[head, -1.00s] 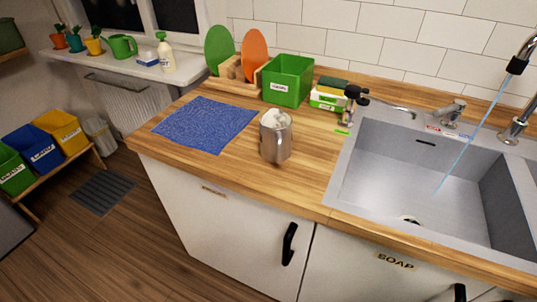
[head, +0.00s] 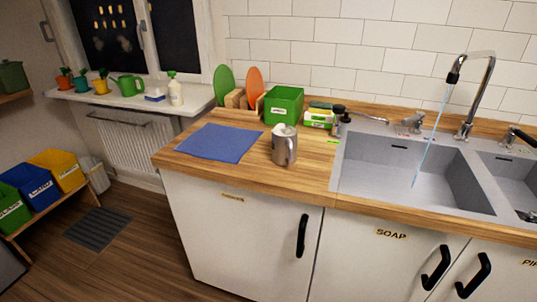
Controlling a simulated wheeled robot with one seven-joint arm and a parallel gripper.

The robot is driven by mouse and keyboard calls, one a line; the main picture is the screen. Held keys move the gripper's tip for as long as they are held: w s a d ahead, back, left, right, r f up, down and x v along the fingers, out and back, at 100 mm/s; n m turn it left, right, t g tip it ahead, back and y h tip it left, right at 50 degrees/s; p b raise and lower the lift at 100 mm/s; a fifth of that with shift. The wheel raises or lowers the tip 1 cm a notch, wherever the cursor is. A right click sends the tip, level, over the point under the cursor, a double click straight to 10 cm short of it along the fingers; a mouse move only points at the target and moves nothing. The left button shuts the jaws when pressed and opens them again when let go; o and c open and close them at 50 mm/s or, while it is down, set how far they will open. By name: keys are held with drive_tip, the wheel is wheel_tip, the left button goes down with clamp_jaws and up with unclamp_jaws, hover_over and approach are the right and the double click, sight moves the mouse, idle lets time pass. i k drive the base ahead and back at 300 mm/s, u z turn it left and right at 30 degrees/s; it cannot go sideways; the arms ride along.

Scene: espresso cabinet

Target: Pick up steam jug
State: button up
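The steam jug (head: 283,150), a silver metal pitcher with something white at its top, stands upright on the wooden countertop (head: 255,185). It is between the blue cloth and the sink, and its handle appears to be on the right side. My gripper is not in view, so its state and its distance from the jug do not show.
A blue cloth (head: 219,142) lies left of the jug. A green box (head: 284,106) and a plate rack (head: 243,97) stand behind it. A soap dispenser (head: 340,119) and the sink (head: 405,175) with running water are to the right. Wood in front is clear.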

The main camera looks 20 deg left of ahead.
sight(284, 141)
drive_tip(key=u, duration=0.15)
drive_tip(key=i, duration=0.9)
drive_tip(key=u, duration=0.05)
